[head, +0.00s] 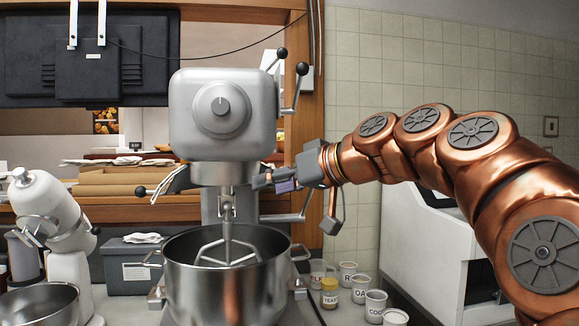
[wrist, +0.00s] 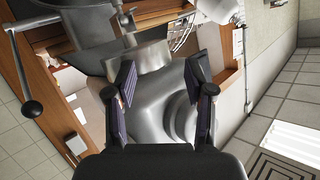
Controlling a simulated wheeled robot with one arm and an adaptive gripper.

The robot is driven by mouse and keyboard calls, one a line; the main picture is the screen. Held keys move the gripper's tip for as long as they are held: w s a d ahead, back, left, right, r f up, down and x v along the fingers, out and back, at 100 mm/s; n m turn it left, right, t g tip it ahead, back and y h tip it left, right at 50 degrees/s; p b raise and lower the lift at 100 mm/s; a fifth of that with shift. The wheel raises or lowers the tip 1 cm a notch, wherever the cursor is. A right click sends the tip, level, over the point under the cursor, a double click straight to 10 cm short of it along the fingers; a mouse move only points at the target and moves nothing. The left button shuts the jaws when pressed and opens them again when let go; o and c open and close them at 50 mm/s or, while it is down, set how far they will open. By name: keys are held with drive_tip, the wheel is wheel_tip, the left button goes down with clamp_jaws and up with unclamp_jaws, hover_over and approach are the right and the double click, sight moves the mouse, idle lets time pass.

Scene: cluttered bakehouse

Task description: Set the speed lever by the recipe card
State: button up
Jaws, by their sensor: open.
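The silver stand mixer (head: 222,115) stands in the middle of the head view with a round dial on its front. Two levers with black ball knobs rise at its right side, a rear one (head: 282,53) and a front one (head: 302,68). Another black-knobbed lever (head: 141,190) sticks out at its left. I cannot tell which is the speed lever. My gripper (head: 272,184) is right of the mixer's neck, below the right levers. In the wrist view my gripper (wrist: 162,70) is open and empty, with grey mixer metal beyond. One ball knob (wrist: 32,108) shows at left, apart from the fingers. No recipe card is readable.
The steel bowl (head: 225,280) sits under the beater. Several labelled cups (head: 375,305) and a yellow-labelled jar (head: 329,292) stand right of it. A smaller white mixer (head: 55,225) and a grey bin (head: 125,262) are at left. A wooden post (head: 300,140) stands behind the mixer.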

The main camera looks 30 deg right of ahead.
drive_tip(key=a+f+g, duration=0.1)
drive_tip(key=a+f, duration=0.2)
drive_tip(key=f, duration=0.3)
drive_tip(key=shift+w+a+g+b, duration=0.2)
drive_tip(key=shift+w+g+b, duration=0.05)
drive_tip(key=shift+g+b, duration=0.2)
drive_tip(key=shift+f, duration=0.1)
drive_tip(key=s+a+f+g+p, duration=0.1)
drive_tip(key=s+a+f+g, duration=0.25)
drive_tip(key=f, duration=0.35)
drive_tip(key=s+a+f+g+h+p, duration=0.1)
drive_tip(key=s+a+f+g+p, duration=0.15)
drive_tip(key=a+f, duration=0.35)
drive_tip(key=s+a+f+g, duration=0.2)
drive_tip(key=s+a+f, duration=0.15)
drive_tip(key=f, duration=0.35)
drive_tip(key=s+d+f+g+h+p, duration=0.1)
drive_tip(key=s+d+f+g+h, duration=0.1)
drive_tip(key=s+f, duration=0.4)
drive_tip(key=s+d+f+m+g+h+p, duration=0.1)
drive_tip(key=s+d+f+g+h+p, duration=0.1)
drive_tip(key=s+f, duration=0.5)
drive_tip(key=s+g, duration=0.1)
drive_tip(key=s, duration=0.5)
drive_tip(key=shift+s+f, duration=0.15)
